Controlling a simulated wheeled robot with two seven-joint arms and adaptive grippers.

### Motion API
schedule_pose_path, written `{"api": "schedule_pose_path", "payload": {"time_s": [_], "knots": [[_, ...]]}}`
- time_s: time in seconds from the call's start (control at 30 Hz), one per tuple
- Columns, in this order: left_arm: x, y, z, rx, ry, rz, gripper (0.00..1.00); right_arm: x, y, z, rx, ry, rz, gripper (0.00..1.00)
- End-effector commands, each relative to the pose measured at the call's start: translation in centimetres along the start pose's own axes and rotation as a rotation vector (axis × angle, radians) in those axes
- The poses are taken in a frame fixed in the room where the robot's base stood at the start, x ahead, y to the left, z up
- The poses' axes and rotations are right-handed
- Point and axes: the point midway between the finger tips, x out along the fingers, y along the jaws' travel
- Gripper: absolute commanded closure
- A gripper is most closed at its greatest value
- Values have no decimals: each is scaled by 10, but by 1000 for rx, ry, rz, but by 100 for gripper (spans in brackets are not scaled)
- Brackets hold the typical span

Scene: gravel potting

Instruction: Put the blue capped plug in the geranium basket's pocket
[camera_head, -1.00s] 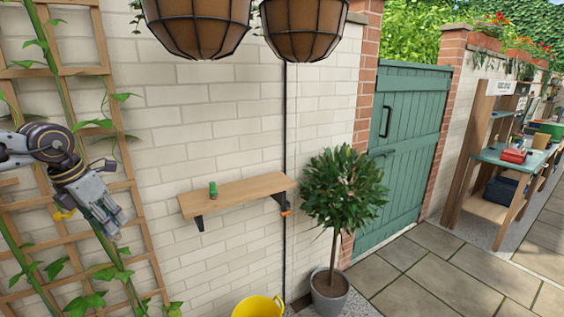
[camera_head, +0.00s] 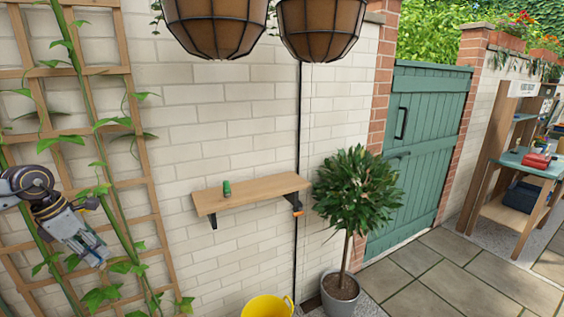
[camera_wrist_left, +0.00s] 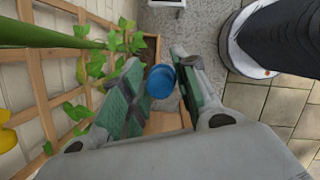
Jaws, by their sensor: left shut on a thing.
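My left gripper (camera_head: 92,256) is at the lower left in the head view, in front of the trellis. In the left wrist view the left gripper (camera_wrist_left: 152,98) is shut on the blue capped plug (camera_wrist_left: 160,80). Its round blue cap shows between the fingers; the rest of the plug is hidden. Two hanging baskets (camera_head: 214,28) and (camera_head: 319,30) are at the top of the head view, cut off by the frame edge, so their plants and pockets are not seen. I cannot tell which is the geranium one. My right gripper is not in view.
A wooden shelf (camera_head: 255,192) on the brick wall carries a small green plug (camera_head: 227,188). A yellow bucket (camera_head: 266,308) and a potted tree (camera_head: 342,288) stand below. The trellis (camera_head: 138,130) with vines is close to my left arm. A green gate (camera_head: 425,140) and workbench (camera_head: 522,160) are at right.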

Motion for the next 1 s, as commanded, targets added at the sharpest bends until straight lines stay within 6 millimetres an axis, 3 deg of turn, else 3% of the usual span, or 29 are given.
{"api": "schedule_pose_path", "payload": {"time_s": [0.5,1.0], "knots": [[48,-5,-26,209,-1,-66,88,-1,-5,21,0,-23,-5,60],[117,-32,-31,543,-5,-167,88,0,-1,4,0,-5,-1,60]]}}
